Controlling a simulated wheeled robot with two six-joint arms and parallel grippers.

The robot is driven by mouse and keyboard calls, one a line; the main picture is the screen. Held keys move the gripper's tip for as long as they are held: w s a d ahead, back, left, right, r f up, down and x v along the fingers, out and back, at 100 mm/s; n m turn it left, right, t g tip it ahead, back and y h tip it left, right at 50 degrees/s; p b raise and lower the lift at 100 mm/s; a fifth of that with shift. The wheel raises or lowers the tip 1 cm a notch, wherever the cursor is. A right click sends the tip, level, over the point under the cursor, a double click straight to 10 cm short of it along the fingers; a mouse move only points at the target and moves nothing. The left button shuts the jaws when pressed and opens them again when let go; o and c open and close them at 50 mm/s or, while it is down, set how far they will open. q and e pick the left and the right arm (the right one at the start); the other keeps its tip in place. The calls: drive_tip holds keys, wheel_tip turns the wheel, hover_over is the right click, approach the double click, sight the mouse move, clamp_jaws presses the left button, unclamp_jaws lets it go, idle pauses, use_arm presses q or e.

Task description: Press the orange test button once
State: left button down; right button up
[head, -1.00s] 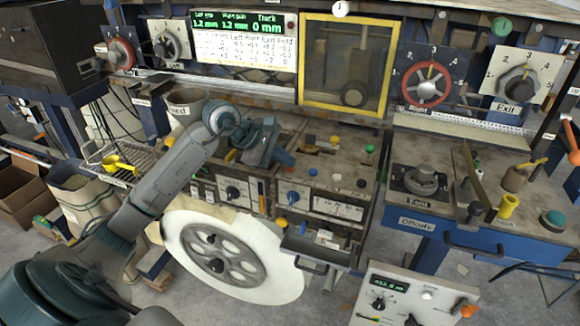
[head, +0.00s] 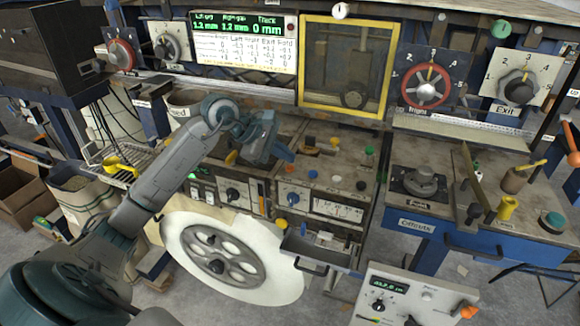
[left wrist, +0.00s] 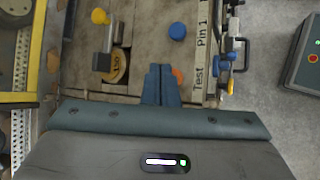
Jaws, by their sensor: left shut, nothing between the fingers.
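The orange test button shows in the left wrist view (left wrist: 178,75) as a small orange patch, partly hidden behind my fingertips. It lies beside the label "Test" (left wrist: 199,80) on the worn bench panel. My left gripper (left wrist: 161,72) is shut and empty, its two blue fingers together beside and partly over the button. I cannot tell whether they touch it. In the head view my left gripper (head: 284,152) hangs over the middle of the bench panel, and I cannot make out the button clearly there. My right gripper is in neither view.
The yellow-framed window (head: 343,65) rises behind the bench. A large white-rimmed wheel (head: 285,285) is below my left arm. An open drawer (head: 315,250) juts out in front.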

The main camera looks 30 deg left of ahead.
use_arm(q)
drive_tip(key=shift+r+p, duration=1.05)
drive_tip(key=shift+r, duration=1.5)
